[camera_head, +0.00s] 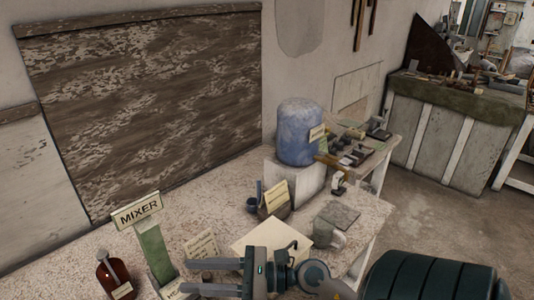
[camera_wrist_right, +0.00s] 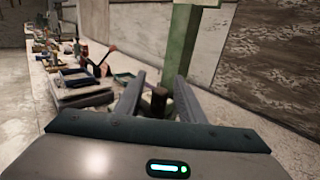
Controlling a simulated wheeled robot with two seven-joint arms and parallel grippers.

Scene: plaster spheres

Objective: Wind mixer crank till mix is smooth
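The mixer shows in the head view as a green post (camera_head: 155,252) with a MIXER sign (camera_head: 137,209) on top, at the lower left. Its lower part is cut off by the frame edge. My right gripper (camera_head: 190,277) comes in from the right, its fingers spread and pointing left toward the post's foot. In the right wrist view, a short dark brown knob (camera_wrist_right: 158,100), perhaps the crank handle, stands between the open fingers (camera_wrist_right: 160,82), with gaps on both sides. The green post (camera_wrist_right: 182,48) rises behind it. The mix is not visible. My left gripper is out of view.
A brown bottle (camera_head: 114,275) stands left of the mixer. A grey mug (camera_head: 327,234), paper sheets (camera_head: 201,248) and a flat grey square (camera_head: 339,214) lie right of it. A blue drum (camera_head: 298,135) stands on a white block farther back. Bare bench lies along the wall.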

